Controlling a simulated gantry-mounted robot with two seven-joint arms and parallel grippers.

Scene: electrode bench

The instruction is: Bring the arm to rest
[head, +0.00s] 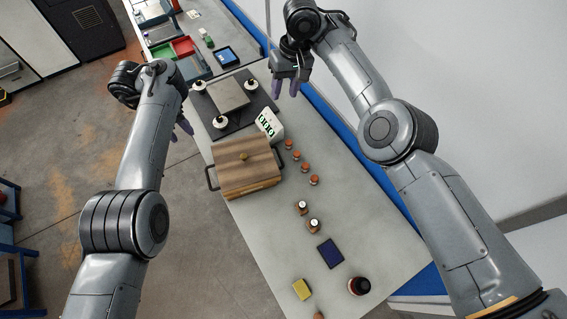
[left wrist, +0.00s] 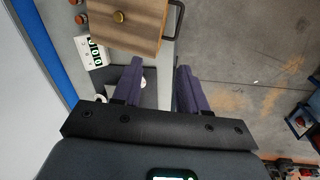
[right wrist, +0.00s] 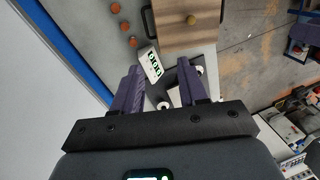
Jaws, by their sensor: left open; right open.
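My left gripper (head: 184,128) is held at the left of the bench, beside the black plate and the wooden box. In the left wrist view its two purple fingers (left wrist: 158,88) are apart with nothing between them. My right gripper (head: 286,88) is above the right edge of the bench near the black plate. In the right wrist view its purple fingers (right wrist: 160,85) are apart and empty. Both arms are raised over the bench and neither gripper touches anything that I can see.
A wooden box (head: 245,172) with a knob and side handles sits mid-bench. A white display block (head: 269,124) stands behind it. A black plate (head: 238,121) carries a grey slab (head: 226,95). Several orange-capped bottles (head: 305,167), a blue pad (head: 330,253) and a yellow block (head: 302,289) lie nearer.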

